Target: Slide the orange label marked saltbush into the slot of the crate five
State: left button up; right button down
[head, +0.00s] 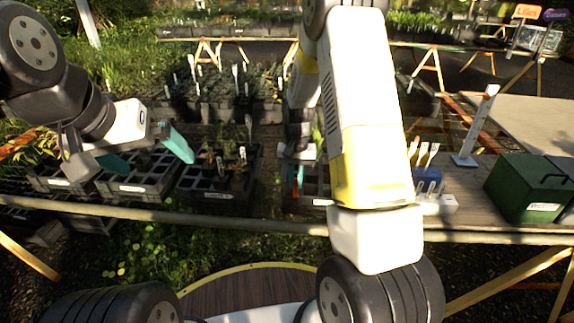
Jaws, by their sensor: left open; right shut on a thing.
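My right gripper (294,178) is mostly hidden behind my own forearm, low at the front of the bench. A small orange piece (296,191), likely the label, shows at its teal fingertip; any writing on it is too small to read. Just right of it is a dark crate (314,189) with a white front tag, partly covered by my arm. I cannot tell whether this is crate five. My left gripper (146,155) is open and empty, its teal fingers spread above the black crates at left.
Black celled crates (135,188) stand in a row along the bench's front rail (200,217). One crate (217,195) holds a few plants. At right are a blue block (427,175) with white tags, a white post (476,125) and a green box (529,187).

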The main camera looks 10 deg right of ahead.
jog(key=shift+f, duration=0.25)
dwell(0.4)
jog(key=c, duration=1.4)
grip_release()
jog(key=shift+o, duration=0.2)
jog(key=shift+r, duration=3.85)
jog(key=s+r+t+y, duration=0.15)
jog(key=s+r, duration=0.35)
jog(key=r, duration=0.5)
jog(key=s+a+r+n+t, duration=0.1)
jog(key=s+r+n+t, duration=0.1)
jog(key=s+r, duration=0.4)
jog(key=s+a+r+n+t, duration=0.1)
jog(key=s+r, duration=0.5)
jog(key=s, duration=0.7)
jog(key=shift+n+t+y, duration=0.35)
jog(key=shift+n+t, duration=0.05)
jog(key=shift+t, duration=0.45)
